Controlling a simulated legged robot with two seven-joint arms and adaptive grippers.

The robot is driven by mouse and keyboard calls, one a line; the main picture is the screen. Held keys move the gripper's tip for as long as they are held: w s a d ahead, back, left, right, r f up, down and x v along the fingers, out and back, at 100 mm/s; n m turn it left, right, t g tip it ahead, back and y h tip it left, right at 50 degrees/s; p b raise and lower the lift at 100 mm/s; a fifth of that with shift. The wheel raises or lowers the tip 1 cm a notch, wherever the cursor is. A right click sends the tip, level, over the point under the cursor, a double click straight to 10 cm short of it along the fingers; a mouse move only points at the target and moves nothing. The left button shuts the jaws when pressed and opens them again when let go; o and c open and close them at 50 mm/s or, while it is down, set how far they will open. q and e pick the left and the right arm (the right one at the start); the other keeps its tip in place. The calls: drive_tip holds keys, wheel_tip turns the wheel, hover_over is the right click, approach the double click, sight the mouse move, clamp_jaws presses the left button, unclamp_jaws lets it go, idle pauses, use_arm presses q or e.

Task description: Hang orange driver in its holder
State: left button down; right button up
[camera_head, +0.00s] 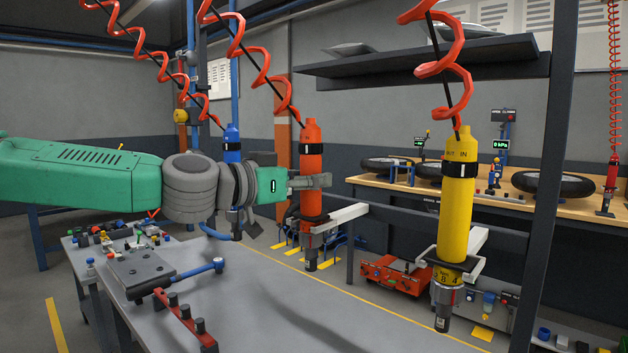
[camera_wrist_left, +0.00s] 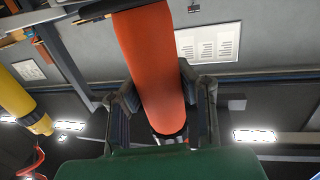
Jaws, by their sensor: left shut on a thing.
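The orange driver (camera_head: 311,155) hangs upright from a red coiled hose at the middle of the head view. My left gripper (camera_head: 318,181) is shut on its body at mid height. The driver's lower part is at the pale fork-shaped holder (camera_head: 343,214), with its grey nose pointing down below the fork level. I cannot tell whether its weight rests on the holder. In the left wrist view the orange driver (camera_wrist_left: 150,65) lies between the fingers of my left gripper (camera_wrist_left: 163,92). My right gripper is not in view.
A yellow driver (camera_head: 457,195) sits in a similar holder at the right. A blue driver (camera_head: 232,145) hangs behind my left wrist. A grey worktable (camera_head: 290,305) below carries a metal block and a red bar. A dark post (camera_head: 548,190) stands at the right.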

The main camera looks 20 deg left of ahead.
use_arm(q)
drive_tip(key=shift+f+b, duration=0.25)
drive_tip(key=shift+b, duration=0.05)
idle(0.5)
drive_tip(key=c, duration=1.2)
unclamp_jaws()
drive_tip(key=shift+f, duration=0.1)
drive_tip(key=v, duration=0.7)
drive_tip(key=shift+s+a, duration=0.15)
drive_tip(key=shift+s, duration=0.05)
